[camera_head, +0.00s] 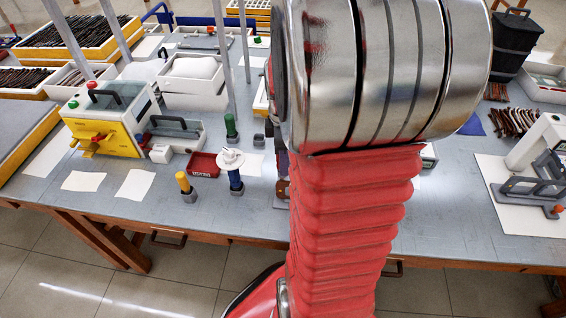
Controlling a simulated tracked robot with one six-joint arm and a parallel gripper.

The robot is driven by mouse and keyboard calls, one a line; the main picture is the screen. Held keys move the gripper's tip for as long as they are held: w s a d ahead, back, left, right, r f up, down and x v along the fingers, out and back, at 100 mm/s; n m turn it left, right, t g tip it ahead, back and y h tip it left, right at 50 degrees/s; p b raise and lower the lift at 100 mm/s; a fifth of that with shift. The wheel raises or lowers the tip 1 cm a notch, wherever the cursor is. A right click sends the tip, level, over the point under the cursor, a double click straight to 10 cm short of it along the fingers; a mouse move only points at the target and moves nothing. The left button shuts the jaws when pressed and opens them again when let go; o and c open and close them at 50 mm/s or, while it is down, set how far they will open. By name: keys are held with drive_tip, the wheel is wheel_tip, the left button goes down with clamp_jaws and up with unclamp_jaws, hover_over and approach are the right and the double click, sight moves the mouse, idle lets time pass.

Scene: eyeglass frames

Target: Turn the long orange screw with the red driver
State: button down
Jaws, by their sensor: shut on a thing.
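My arm, red and ribbed with a large metal joint, fills the middle of the camera_head view and hides the table behind it. My gripper is not visible, and I cannot make out the red driver. I cannot identify the long orange screw for sure. A small orange-red knob (557,210) shows on a grey fixture (530,190) at the right. A yellow machine (108,128) at the left has an orange-red lever on its front. A green-handled tool (231,126), a blue-handled tool (235,178) and a yellow-handled tool (183,182) stand upright in small grey holders.
The grey table (125,212) has a bare front strip. A small red tray (203,165) lies left of the blue-handled tool. White sheets lie at the left. Thin grey posts rise behind. Trays of frames (75,38) fill the back left; a black bin (505,45) stands back right.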

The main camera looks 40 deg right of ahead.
drive_tip(key=shift+r, duration=2.2)
drive_tip(key=shift+w, duration=0.1)
